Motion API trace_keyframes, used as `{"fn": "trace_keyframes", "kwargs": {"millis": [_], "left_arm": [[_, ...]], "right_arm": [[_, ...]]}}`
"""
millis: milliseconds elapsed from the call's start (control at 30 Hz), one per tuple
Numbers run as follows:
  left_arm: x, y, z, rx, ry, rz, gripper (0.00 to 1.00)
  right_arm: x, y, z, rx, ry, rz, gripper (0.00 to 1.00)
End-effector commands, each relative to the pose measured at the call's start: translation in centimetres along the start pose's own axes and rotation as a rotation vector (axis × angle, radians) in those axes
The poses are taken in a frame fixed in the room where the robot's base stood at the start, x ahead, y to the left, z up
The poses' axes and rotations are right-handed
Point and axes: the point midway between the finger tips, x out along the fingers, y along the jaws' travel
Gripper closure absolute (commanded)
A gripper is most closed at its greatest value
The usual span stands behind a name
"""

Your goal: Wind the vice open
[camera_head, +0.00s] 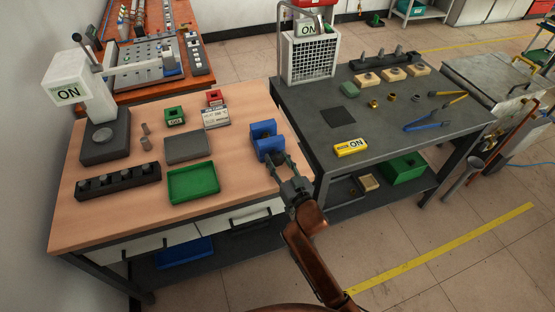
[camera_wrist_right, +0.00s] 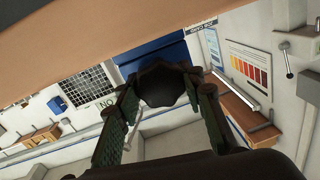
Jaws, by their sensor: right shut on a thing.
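The blue vice (camera_head: 264,131) stands at the right edge of the wooden bench, with its jaw side towards the back. My right gripper (camera_head: 279,166) reaches it from the front right. Its two fingers are shut on the vice's dark lobed knob, which shows between them in the right wrist view (camera_wrist_right: 163,86). The vice's blue body (camera_wrist_right: 150,52) is behind the knob there. The gap between the vice jaws is too small to judge. My left gripper is not in view.
A green tray (camera_head: 194,183), a grey plate (camera_head: 187,146) and a dark block with pegs (camera_head: 118,182) lie left of the vice.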

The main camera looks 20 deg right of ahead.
Motion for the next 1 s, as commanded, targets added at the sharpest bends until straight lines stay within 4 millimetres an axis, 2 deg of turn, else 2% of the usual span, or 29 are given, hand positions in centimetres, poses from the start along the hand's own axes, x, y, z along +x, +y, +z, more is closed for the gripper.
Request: {"fn": "trace_keyframes", "kwargs": {"millis": [267, 600, 1000], "left_arm": [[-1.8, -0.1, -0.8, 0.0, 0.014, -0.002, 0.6], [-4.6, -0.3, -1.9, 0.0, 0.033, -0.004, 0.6], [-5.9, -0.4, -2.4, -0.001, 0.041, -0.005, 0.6]], "right_arm": [[0.0, -0.1, -0.3, -0.106, -0.011, 0.001, 0.88], [0.0, -0.2, -0.4, -0.334, -0.029, 0.003, 0.88], [0.0, -0.2, 0.0, -0.487, -0.042, 0.004, 0.88]]}}
